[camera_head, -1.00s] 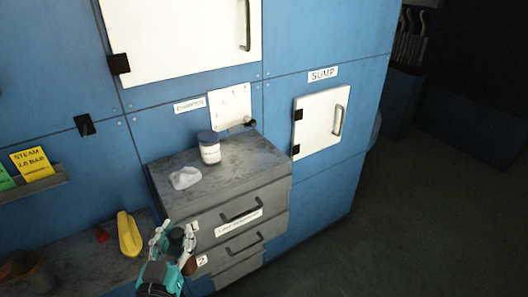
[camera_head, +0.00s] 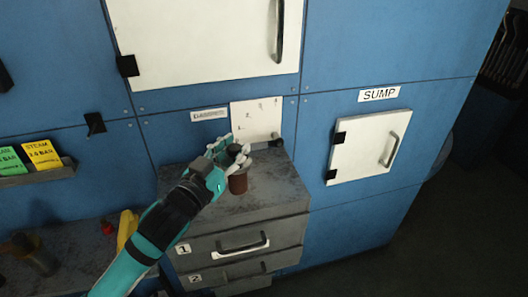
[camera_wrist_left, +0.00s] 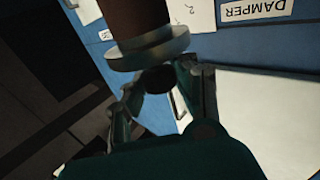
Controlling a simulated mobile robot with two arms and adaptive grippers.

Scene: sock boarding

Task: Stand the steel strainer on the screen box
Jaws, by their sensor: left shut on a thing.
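My left gripper (camera_head: 236,153) is over the top of a grey drawer cabinet (camera_head: 272,192), possibly the screen box. It is shut on the dark knob of a brown cylinder (camera_head: 238,183), which hangs upright below the fingers. In the left wrist view the brown cylinder (camera_wrist_left: 137,18) shows a grey metal collar beside the knob. I cannot tell for sure that it is the steel strainer, or whether its lower end touches the cabinet top. My forearm and hand cover the left part of that top. My right gripper is not in view.
Blue wall panels stand behind, with a white SUMP door (camera_head: 368,150) at right and a white sheet (camera_head: 258,120) above the cabinet. A yellow object (camera_head: 126,228) lies on the lower bench at left. The right part of the cabinet top is clear.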

